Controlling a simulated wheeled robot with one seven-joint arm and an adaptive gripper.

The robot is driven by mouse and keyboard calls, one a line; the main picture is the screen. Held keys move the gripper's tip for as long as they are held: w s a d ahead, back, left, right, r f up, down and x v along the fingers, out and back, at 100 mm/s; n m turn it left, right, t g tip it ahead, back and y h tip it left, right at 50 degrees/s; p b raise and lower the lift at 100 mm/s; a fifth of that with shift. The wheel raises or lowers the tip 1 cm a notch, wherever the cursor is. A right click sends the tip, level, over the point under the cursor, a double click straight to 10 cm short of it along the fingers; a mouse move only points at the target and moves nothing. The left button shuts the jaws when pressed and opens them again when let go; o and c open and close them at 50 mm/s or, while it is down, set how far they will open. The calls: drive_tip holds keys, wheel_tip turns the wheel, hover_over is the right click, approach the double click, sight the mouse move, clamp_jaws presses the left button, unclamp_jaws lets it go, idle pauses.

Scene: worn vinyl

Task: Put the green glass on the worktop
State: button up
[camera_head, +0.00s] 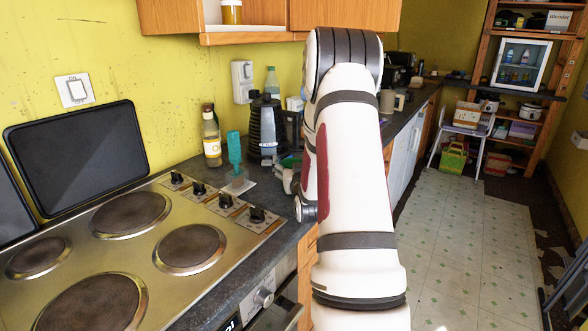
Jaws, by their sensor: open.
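A teal-green upright object (234,148), which may be the green glass, stands on the dark worktop (218,172) just right of the hob. A pale part of my gripper (284,179) seems to show at the arm's left edge, over the worktop and right of the teal object. It appears apart from that object. My arm hides most of the gripper, and nothing is seen held.
The hob (185,278) with several plates and knobs fills the front left. An oil bottle (211,138) and a black kettle-like appliance (264,128) stand near the wall. A wall cupboard (345,14) hangs above. The floor (460,255) at right is mostly clear.

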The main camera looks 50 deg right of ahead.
drive_tip(key=v, duration=1.1)
drive_tip(key=shift+s+a+r+b, duration=0.1)
drive_tip(key=shift+s+a+b, duration=0.1)
drive_tip(key=shift+s+b, duration=0.1)
drive_tip(key=w+a+r+n+g+y, duration=0.2)
drive_tip(key=a+r+y, duration=0.15)
drive_tip(key=a, duration=0.65)
drive_tip(key=w+a+r+n+g+y, duration=0.15)
drive_tip(key=a+y, duration=0.25)
drive_tip(key=a, duration=0.6)
drive_tip(key=s+a+r+n+g+y, duration=0.1)
drive_tip(key=s+a+n+g+y, duration=0.1)
drive_tip(key=s+a, duration=0.7)
drive_tip(key=s+a+r+n+g+y, duration=0.2)
drive_tip(key=s+a+g, duration=0.3)
drive_tip(key=s+a, duration=0.4)
drive_tip(key=s, duration=0.5)
drive_tip(key=shift+a+n, duration=0.15)
drive_tip(key=shift+n, duration=0.2)
drive_tip(key=shift+r, duration=0.1)
wheel_tip(320, 180, up, 6)
drive_tip(key=p, duration=0.5)
drive_tip(key=shift+t, duration=0.45)
drive_tip(key=shift+c, duration=0.2)
